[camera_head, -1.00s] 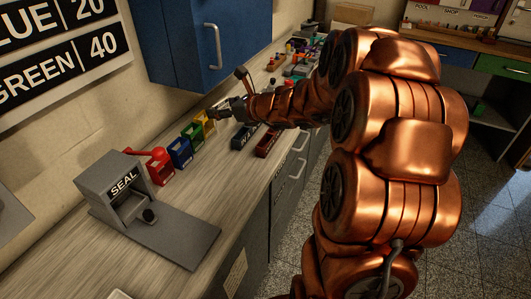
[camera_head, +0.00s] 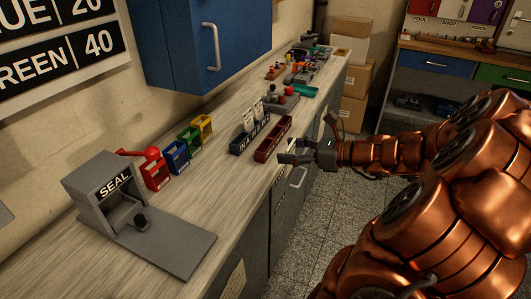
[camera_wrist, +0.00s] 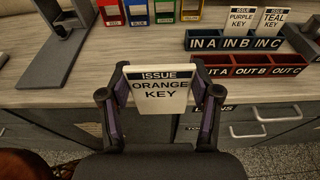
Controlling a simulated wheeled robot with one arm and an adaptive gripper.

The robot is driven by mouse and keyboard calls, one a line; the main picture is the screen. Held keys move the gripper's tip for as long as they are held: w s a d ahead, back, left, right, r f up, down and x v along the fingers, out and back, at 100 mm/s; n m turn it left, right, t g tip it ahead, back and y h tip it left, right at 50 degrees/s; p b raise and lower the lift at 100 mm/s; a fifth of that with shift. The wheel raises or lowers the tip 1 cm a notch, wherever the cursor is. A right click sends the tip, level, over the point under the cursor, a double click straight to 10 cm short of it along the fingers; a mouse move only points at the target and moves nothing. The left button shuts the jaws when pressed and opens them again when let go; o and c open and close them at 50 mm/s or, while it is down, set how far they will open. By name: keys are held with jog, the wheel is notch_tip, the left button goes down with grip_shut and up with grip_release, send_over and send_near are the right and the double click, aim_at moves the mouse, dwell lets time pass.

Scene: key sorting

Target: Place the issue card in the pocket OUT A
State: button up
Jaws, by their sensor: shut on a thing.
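My gripper (camera_wrist: 160,97) is shut on the issue card (camera_wrist: 160,88), a white card with a dark ISSUE band and the words ORANGE KEY. The card is upright between the two fingers, its text facing the wrist camera. In the head view, my gripper (camera_head: 288,158) is at the counter's front edge, just right of and nearer than the dark red tray (camera_head: 264,154). In the wrist view, the red tray has pockets OUT A (camera_wrist: 215,71), OUT B and OUT C, with no cards showing in them. The first letter of OUT A is hidden behind my gripper.
Behind the red tray is a dark blue tray (camera_head: 236,148) marked IN A, IN B, IN C. Purple key (camera_wrist: 240,20) and teal key (camera_wrist: 273,21) cards stand in IN B and IN C. Coloured bins (camera_head: 178,157) and a grey SEAL press (camera_head: 97,185) are left. Counter between is clear.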

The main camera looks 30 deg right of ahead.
jog(key=shift+w+d+f, duration=0.45)
jog(key=shift+w+f, duration=0.4)
jog(key=shift+w, duration=1.75)
jog(key=shift+w+d+f, duration=0.4)
jog(key=shift+w+f, duration=0.45)
jog(key=shift+w, duration=1.75)
jog(key=shift+w+d+f, duration=0.45)
jog(key=shift+w+f, duration=0.4)
jog(key=shift+w, duration=1.75)
jog(key=shift+f, duration=0.1)
jog(key=o, duration=1)
